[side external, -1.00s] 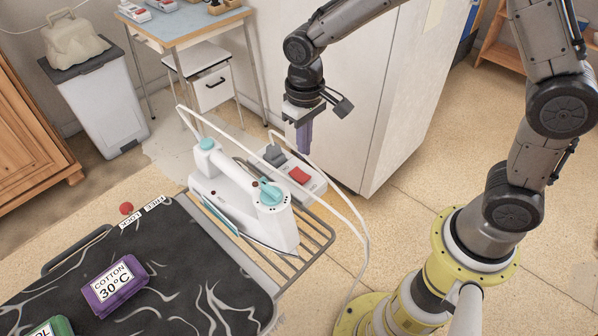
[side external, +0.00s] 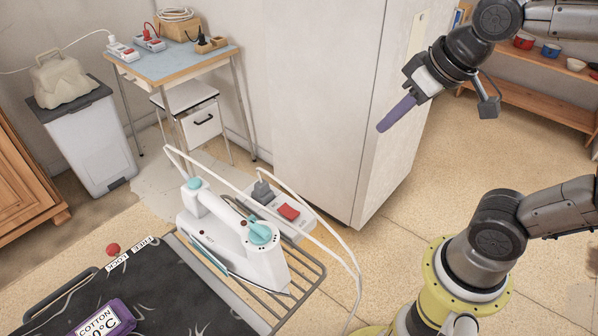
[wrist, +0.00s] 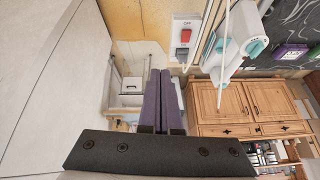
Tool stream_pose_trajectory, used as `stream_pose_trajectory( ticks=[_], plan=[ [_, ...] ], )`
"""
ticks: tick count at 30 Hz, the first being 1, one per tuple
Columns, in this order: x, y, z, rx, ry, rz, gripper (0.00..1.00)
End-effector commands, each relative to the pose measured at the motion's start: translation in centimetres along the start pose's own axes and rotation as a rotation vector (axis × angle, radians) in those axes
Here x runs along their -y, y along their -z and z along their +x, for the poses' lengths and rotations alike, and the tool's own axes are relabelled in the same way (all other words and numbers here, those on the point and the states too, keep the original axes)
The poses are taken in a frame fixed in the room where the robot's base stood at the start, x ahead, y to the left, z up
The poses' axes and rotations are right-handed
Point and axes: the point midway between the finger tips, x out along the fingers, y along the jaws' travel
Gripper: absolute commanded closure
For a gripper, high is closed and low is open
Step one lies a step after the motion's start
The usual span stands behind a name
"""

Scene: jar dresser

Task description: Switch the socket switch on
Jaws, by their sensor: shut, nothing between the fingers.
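A grey plug (side external: 262,191) sits in the block, beside the switch. My gripper (side external: 381,129) is up and to the right of the socket in the side view, in front of the cabinet, tilted down-left and well apart from the switch. Its purple fingers are shut and empty. In the wrist view the fingers (wrist: 160,72) point toward the area beside the red switch (wrist: 186,36). An OFF label shows above it; I cannot tell which way the rocker is tilted.
A white cord (side external: 335,240) loops over the iron and socket. A tall pale cabinet (side external: 325,100) stands behind. The dark ironing board (side external: 170,300) is in the lower left, with a purple COTTON block (side external: 100,322).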

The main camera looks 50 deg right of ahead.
Motion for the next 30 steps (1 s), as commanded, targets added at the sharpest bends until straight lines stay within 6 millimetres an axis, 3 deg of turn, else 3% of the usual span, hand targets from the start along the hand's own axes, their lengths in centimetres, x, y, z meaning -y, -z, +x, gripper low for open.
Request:
stream_pose_trajectory(
  ticks=[4, 9, 22, 26, 30],
  plan=[
    [-1.1, -4.3, -1.1, -0.039, -0.01, -0.034, 1.0],
    [-1.4, -6.9, 0.0, 0.011, -0.014, -0.091, 1.0],
    [-1.3, -6.8, -0.1, 0.012, -0.013, -0.147, 1.0],
    [-1.3, -6.5, -0.4, 0.01, -0.012, -0.279, 1.0],
    [-1.0, -4.1, -1.5, 0.001, -0.011, -0.513, 1.0]
  ],
)
